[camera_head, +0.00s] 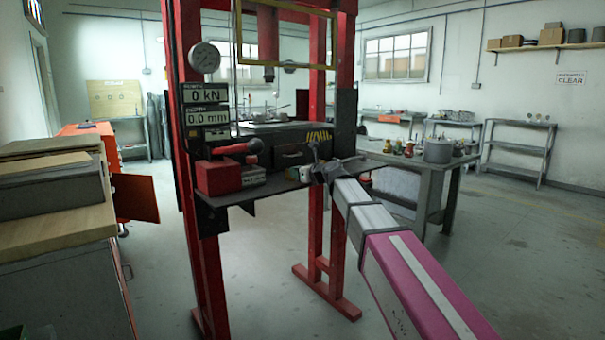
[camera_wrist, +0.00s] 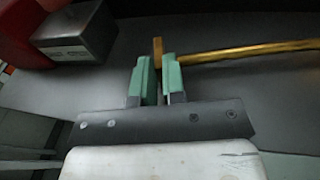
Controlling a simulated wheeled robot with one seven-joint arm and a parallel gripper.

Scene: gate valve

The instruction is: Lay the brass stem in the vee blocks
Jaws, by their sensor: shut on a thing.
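My gripper (camera_wrist: 156,68) has green finger pads and is shut on the brass stem (camera_wrist: 250,50) at its left end, where a short upright brass piece shows between the pads. The stem's thin rod runs off to the right past the wrist view's edge, over or on a dark grey surface; I cannot tell whether it touches. In the head view my gripper (camera_head: 321,172) is small, at the front edge of the red press's shelf, and the stem cannot be made out there. I cannot pick out the vee blocks in either view.
A wooden-topped bench (camera_head: 55,235) stands left. A workbench (camera_head: 445,185) with several brass parts stands right.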

